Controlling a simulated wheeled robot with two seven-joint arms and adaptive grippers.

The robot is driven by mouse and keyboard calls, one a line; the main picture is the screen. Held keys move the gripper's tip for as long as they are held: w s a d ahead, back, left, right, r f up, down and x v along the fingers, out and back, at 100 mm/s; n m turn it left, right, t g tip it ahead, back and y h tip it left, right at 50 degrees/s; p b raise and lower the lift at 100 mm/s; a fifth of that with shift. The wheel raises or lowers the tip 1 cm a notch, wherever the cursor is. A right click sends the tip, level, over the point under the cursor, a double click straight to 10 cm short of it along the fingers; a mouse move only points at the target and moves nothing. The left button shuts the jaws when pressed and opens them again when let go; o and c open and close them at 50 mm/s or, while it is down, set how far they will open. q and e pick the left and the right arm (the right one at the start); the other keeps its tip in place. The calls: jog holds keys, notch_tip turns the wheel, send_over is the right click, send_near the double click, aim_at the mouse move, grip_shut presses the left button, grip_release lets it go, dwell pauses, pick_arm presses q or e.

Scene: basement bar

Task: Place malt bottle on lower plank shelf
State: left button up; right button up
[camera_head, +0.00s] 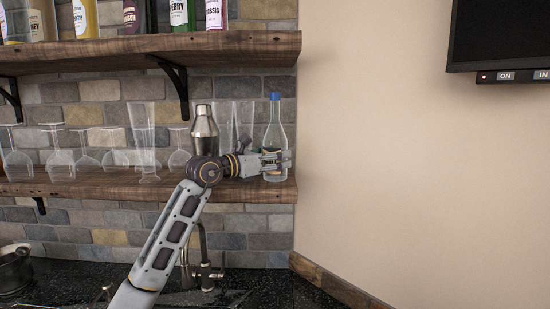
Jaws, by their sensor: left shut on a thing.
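The malt bottle (276,124) is clear with a blue cap and stands upright at the right end of the lower plank shelf (120,187). My left gripper (277,161) is shut on the bottle's lower body, its fingers covering part of it. The bottle's base appears at shelf level, close to the shelf's right end. I cannot tell for sure whether the base touches the plank. My right gripper is not in view.
A metal shaker (204,131) and tall clear glasses stand left of the bottle. Several upside-down stemmed glasses (61,150) fill the shelf's left. The upper shelf (150,50) holds bottles. A faucet (201,255) rises below. A screen (500,35) hangs at upper right.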

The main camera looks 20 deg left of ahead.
pick_arm(q)
jog(key=shift+f, duration=0.15)
jog(key=o, duration=1.3)
jog(key=shift+c, duration=0.2)
jog(key=shift+s+a+b, duration=0.3)
jog(key=shift+s+a, duration=0.15)
jog(key=shift+s, duration=0.15)
jog(key=b+v, duration=0.3)
jog(key=v, duration=0.7)
jog(key=shift+s+a, duration=0.15)
jog(key=shift+s, duration=0.05)
